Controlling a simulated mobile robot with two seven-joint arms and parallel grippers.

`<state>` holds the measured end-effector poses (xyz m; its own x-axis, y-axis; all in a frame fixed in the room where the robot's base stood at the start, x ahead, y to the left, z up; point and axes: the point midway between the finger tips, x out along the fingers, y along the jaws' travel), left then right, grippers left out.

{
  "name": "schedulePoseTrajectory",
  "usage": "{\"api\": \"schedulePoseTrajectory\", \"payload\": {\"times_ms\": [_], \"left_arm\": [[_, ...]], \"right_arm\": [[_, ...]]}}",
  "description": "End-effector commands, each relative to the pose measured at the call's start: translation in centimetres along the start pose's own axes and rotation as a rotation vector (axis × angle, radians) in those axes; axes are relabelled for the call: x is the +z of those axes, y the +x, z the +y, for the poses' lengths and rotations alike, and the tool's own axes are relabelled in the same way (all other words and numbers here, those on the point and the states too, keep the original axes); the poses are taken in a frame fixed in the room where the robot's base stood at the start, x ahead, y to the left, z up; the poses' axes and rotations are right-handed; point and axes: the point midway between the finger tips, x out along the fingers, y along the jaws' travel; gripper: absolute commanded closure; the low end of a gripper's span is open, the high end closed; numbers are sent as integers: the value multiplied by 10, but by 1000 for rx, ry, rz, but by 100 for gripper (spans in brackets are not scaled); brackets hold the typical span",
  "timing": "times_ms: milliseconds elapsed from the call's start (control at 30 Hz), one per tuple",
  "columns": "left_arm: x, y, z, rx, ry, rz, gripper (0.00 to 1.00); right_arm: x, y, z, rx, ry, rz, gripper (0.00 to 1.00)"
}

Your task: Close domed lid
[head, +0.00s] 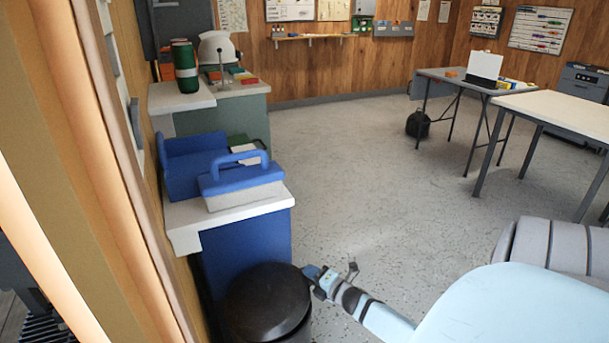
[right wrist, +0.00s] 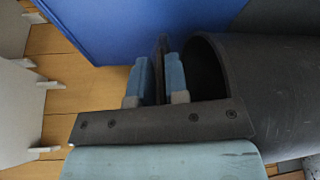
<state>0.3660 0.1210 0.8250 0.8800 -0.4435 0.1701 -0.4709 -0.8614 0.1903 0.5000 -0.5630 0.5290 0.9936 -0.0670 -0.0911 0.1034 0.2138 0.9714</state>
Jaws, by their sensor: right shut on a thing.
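A black round bin (head: 300,325) stands at the bottom of the head view, with the dark domed lid (head: 265,293) over its top. My right gripper (head: 318,279) is at the lid's right edge. In the right wrist view its two blue-padded fingers (right wrist: 160,82) are shut on a thin dark edge (right wrist: 161,55), which looks like part of the lid. The bin's curved wall (right wrist: 275,80) lies just right of the fingers, with a dark gap inside its rim. How far the lid is open is hard to tell. My left gripper is not in view.
A blue cabinet (head: 255,240) with a white top stands right behind the bin and carries a blue-handled caddy (head: 245,190). A wooden wall or frame (head: 75,150) runs close on the left. Tables (head: 555,105) stand far right. The grey floor (head: 370,200) between is clear.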

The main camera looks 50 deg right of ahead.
Motion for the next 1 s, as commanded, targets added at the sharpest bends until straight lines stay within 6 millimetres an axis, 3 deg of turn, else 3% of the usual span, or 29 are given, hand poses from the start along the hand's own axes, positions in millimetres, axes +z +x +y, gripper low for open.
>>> {"api": "schedulePoseTrajectory", "payload": {"times_ms": [33, 233, 800, 833, 900, 1000], "left_arm": [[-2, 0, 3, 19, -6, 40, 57], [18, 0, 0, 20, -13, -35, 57], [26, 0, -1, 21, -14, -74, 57], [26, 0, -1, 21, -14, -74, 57], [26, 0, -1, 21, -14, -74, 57], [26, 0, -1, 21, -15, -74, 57]], "right_arm": [[-2, 1, -12, 9, 21, 0, 100], [-3, 2, -28, 37, 86, 2, 100], [-4, 2, -33, 49, 115, 3, 100], [-4, 2, -33, 49, 114, 3, 83], [-4, 2, -33, 49, 114, 3, 69], [-3, 2, -33, 49, 114, 3, 69]]}}
